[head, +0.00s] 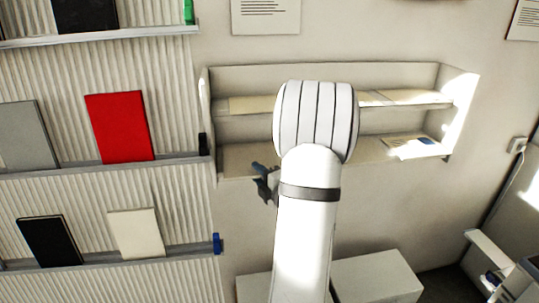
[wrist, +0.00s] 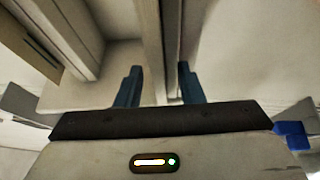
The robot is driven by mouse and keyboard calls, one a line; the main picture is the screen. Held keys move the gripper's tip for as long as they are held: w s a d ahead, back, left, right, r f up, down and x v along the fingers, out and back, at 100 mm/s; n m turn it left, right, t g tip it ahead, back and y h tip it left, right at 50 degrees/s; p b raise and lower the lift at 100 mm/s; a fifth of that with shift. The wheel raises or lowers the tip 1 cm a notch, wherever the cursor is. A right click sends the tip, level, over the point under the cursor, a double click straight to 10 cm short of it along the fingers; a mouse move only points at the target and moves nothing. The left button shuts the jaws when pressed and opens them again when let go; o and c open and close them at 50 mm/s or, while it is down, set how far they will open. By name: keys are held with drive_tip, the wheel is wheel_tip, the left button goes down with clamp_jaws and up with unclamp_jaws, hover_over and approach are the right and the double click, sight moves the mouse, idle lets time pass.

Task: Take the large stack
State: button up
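My gripper (head: 264,183) shows in the head view just left of my arm, in front of the lower board of a wall shelf (head: 233,160). In the wrist view my gripper (wrist: 158,84) has two blue fingers apart, with a pale upright edge seen between them and no stack clearly held. Flat tan paper stacks lie on the upper board, one at left (head: 250,104) and one at right (head: 405,97). Loose papers (head: 412,148) lie on the lower board at right. Which stack is the large one, I cannot tell; my arm hides the shelf's middle.
A ribbed display rack at left holds a red book (head: 120,127), a grey book (head: 25,135), a black book (head: 50,240) and a cream book (head: 136,233). Pale boxes (head: 375,277) stand below the shelf. The wall between shelf and boxes is bare.

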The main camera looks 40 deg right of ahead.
drive_tip(key=shift+c, duration=0.2)
clamp_jaws()
drive_tip(key=shift+s+r+b, duration=0.1)
drive_tip(key=shift+r+b, duration=0.05)
drive_tip(key=shift+b, duration=0.15)
idle(0.4)
